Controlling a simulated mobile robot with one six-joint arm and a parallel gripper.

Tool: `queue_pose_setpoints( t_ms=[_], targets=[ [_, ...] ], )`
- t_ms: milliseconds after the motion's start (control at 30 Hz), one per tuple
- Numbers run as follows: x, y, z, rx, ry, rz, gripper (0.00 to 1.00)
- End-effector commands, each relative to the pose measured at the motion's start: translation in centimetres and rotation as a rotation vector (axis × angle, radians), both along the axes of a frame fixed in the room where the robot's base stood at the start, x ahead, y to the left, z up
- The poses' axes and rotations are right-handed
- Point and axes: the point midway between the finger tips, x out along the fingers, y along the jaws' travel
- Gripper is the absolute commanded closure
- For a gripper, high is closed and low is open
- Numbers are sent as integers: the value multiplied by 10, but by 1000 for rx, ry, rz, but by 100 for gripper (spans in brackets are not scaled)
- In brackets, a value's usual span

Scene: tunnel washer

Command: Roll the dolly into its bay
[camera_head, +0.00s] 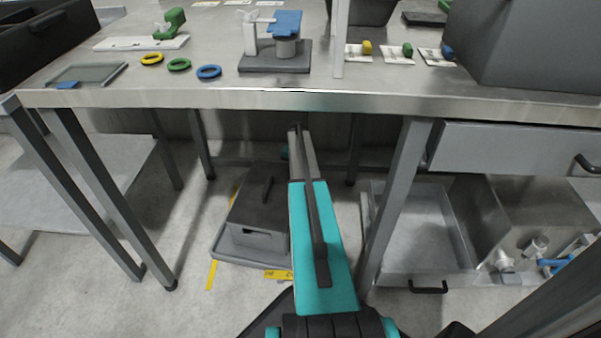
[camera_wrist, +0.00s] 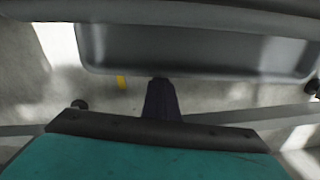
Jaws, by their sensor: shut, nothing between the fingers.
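The dolly (camera_head: 226,251) is a low grey tray-like base on the floor under the bench. It carries a dark grey lidded box (camera_head: 258,212). Yellow floor tape (camera_head: 211,275) lies at its left side, and a yellow label strip (camera_head: 279,274) lies in front. My teal arm reaches under the bench to the right of the dolly; my gripper is hidden in the head view. In the wrist view my dark gripper (camera_wrist: 162,86) is shut and empty, close to the lower edge of a grey tray that looks like the dolly (camera_wrist: 190,68). I cannot tell whether they touch.
The steel bench (camera_head: 290,98) stands above, with legs on both sides of my arm. A drawer unit (camera_head: 520,148) and an open grey bin (camera_head: 420,235) are at right. A low shelf (camera_head: 90,180) is at left. Floor left of the dolly is clear.

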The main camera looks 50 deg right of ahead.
Motion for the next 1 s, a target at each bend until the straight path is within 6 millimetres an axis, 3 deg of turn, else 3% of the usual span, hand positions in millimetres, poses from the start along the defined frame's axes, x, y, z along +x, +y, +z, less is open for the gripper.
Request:
queue_pose_setpoints(
  t_ms=[567, 1000],
  targets=[
    [1, -1, 0, -1, 0, -1, 100],
    [11, -27, 1, 0, 0, 0, 100]
  ],
)
